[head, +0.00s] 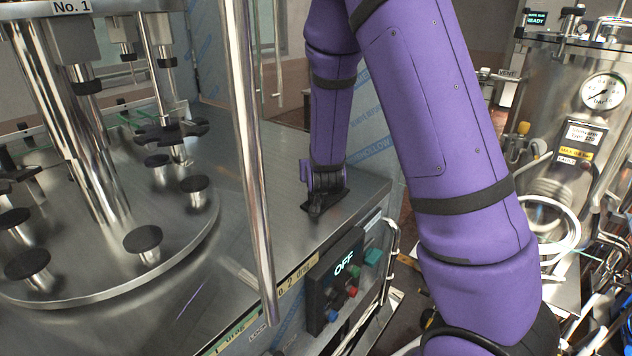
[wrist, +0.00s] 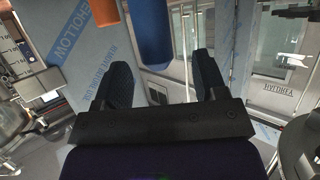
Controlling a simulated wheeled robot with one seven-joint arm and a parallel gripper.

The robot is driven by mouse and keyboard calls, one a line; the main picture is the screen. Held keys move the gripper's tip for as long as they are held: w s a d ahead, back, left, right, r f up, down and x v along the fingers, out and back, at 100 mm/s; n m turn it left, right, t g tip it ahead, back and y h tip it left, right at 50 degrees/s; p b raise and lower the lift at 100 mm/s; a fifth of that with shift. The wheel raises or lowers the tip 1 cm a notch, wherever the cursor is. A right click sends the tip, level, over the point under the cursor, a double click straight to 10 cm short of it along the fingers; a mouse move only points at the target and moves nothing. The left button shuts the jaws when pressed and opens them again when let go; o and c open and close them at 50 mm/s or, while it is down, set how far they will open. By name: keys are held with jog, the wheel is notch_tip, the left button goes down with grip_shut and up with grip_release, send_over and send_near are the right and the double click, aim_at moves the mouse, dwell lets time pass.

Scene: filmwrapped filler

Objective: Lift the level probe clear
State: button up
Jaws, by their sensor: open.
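I cannot pick out the level probe with certainty in either view. My gripper (head: 324,198) is low over the right part of the steel machine top (head: 285,165) in the head view, small and partly merged with the dark wrist. In the wrist view my gripper (wrist: 161,72) has its two dark fingers wide apart, with nothing visible between them.
A round filler table (head: 95,270) with several dark-topped pedestals stands left. A vertical steel rod (head: 250,150) rises in front of the machine. A control box (head: 337,283) showing OFF hangs on the front edge. A steel tank with a pressure gauge (head: 603,92) stands right, among hoses.

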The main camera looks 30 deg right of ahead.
jog(key=shift+f+x, duration=0.15)
jog(key=shift+x, duration=1.1)
jog(key=shift+f+x, duration=0.15)
jog(key=shift+x, duration=1.1)
jog(key=shift+s, duration=0.15)
jog(key=c, duration=1.1)
jog(key=shift+o, duration=0.2)
jog(key=shift+r, duration=5)
jog(key=shift+d+f, duration=0.1)
jog(key=shift+f, duration=0.45)
jog(key=shift+f, duration=0.55)
